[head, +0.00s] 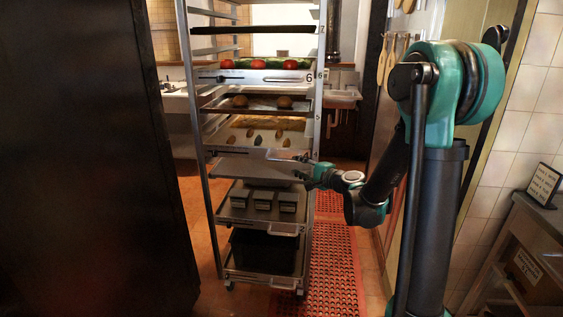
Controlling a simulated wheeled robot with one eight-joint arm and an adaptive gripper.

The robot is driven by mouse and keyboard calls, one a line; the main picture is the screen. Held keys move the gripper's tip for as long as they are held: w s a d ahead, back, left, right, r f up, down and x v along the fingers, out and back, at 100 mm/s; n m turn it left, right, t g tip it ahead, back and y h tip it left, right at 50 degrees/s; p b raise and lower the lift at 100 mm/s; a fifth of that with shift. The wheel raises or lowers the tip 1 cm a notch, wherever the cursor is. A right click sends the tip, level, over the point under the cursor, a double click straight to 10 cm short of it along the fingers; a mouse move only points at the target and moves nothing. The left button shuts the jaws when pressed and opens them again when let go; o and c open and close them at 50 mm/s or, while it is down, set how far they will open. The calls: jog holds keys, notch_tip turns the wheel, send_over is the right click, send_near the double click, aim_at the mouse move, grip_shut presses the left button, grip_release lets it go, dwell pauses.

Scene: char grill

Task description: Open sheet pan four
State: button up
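A tall metal rack (208,200) holds several sheet pans. The numbers 7 and 6 can be read at its upper levels; no number 4 is legible. Counting down from 6, the fourth pan (225,147) seems to be the one with several small dark and tan items. Its front edge carries a handle (288,156) on the right. A flat grey, bare-looking pan (250,169) is just below it. My gripper (306,177) is at the rack's right front, beside this grey pan and a little below the handle. Its fingers are too small to tell open from shut, or whether they touch anything.
A pan with tomatoes and cucumbers (262,77), then one with brown round pieces (258,108), sit higher. Grey boxes (264,201) and a black bin (262,250) sit lower. A dark panel (85,150) stands left. Red mats (335,265) cover floor at right.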

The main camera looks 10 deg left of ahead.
aim_at(283, 160)
jog(key=x, duration=1)
jog(key=shift+w+a, duration=0.1)
jog(key=shift+w, duration=0.05)
jog(key=shift+c, duration=0.4)
grip_shut()
